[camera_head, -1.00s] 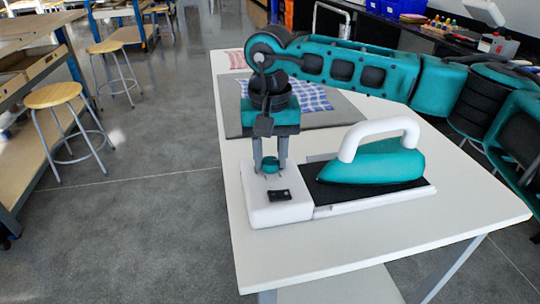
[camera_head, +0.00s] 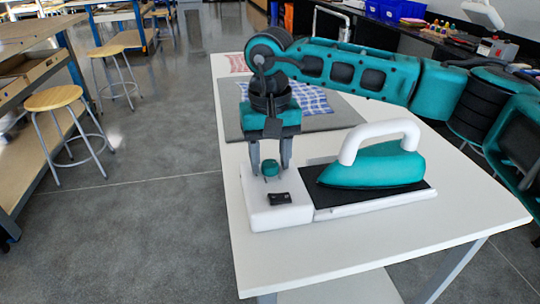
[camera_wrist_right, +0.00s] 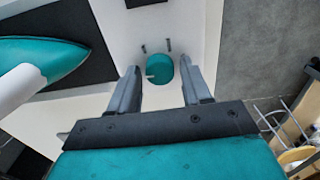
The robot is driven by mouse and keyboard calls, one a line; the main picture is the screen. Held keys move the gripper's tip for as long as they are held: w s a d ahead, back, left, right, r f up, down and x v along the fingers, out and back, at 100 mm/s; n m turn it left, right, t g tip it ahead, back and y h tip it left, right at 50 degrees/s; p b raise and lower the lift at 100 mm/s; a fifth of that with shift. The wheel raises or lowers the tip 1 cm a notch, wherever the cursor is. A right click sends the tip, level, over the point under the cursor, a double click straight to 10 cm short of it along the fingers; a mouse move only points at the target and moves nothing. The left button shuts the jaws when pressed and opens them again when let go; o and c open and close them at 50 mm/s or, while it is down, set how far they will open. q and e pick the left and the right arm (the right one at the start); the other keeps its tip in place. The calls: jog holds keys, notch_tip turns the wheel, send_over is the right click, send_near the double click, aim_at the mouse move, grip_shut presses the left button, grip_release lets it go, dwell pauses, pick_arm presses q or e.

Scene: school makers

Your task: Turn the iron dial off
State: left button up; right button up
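The iron station's white base (camera_head: 277,210) stands on the white table, with a teal round dial (camera_head: 270,168) on its top and a black switch (camera_head: 280,198) in front of it. A teal iron (camera_head: 375,166) with a white handle rests on the station's black plate. My right gripper (camera_head: 270,172) points down over the dial, its two fingers apart. In the right wrist view the dial (camera_wrist_right: 160,69) shows between the fingertips of the open gripper (camera_wrist_right: 160,82), with a gap on each side. I cannot tell the exact height of the fingertips over the base. My left gripper is not in view.
The white table (camera_head: 400,235) has free room in front of the station. A grey mat (camera_head: 330,118) with checked cloth (camera_head: 312,98) lies behind it. Stools (camera_head: 55,100) and a workbench stand to the left, apart from the table.

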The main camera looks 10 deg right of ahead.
aim_at(270, 163)
jog(key=shift+o, duration=0.9)
pick_arm(q)
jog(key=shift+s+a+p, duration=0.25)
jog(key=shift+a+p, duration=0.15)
jog(key=shift+p, duration=0.3)
pick_arm(e)
notch_tip(270, 163, up, 13)
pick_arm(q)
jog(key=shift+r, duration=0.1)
